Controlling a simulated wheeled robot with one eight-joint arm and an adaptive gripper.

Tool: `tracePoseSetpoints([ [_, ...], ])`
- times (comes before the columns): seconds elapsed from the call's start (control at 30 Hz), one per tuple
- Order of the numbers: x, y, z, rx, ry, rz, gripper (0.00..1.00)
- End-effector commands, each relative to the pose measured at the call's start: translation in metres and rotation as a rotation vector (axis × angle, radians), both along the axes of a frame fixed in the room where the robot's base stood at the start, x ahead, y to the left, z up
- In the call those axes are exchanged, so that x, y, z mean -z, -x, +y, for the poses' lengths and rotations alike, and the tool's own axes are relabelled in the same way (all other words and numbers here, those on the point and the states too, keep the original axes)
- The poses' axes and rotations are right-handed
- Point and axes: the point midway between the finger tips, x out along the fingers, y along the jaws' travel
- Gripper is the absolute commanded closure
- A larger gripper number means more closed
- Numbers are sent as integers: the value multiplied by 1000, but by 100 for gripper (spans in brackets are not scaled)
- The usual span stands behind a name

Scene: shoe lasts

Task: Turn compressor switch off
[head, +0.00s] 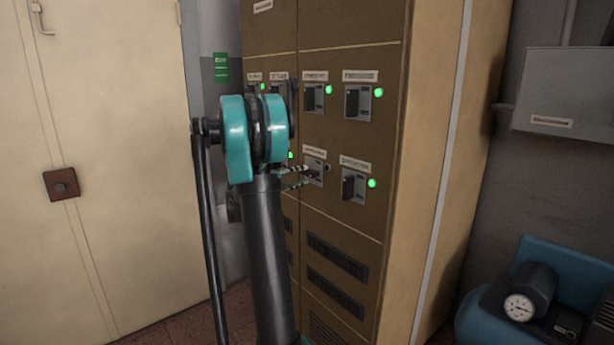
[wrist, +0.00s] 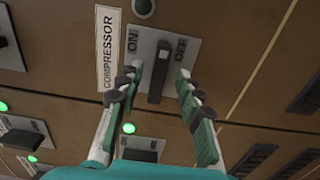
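The compressor switch (wrist: 157,72) is a black lever on a grey plate, between the words ON at left and OFF at right in the wrist view. A COMPRESSOR label (wrist: 107,48) is beside it. The round lamp (wrist: 143,7) by the plate is dark. My gripper (wrist: 160,76) is open, with one finger on each side of the lever and gaps showing. I cannot tell the lever's exact setting. In the head view, my gripper (head: 296,177) reaches the switch plate (head: 315,166) in the lower row, partly covering it.
The brown cabinet (head: 350,220) carries several other switches with green lit lamps, including a neighbour switch (head: 353,186) close on the right. My arm hides part of the left column. A pale door (head: 110,120) stands left; a blue machine with a gauge (head: 519,307) stands lower right.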

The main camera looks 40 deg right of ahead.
Motion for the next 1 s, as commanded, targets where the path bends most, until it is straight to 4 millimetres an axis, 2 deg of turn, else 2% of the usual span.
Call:
tracePoseSetpoints([
  [0.03,0,0,13,-6,0,0,64],
  [0.2,0,2,47,-5,0,0,64],
  [0.4,0,5,74,-2,-1,0,64],
  [0.6,0,7,83,0,-1,0,64],
  [1.0,0,7,83,0,0,0,64],
])
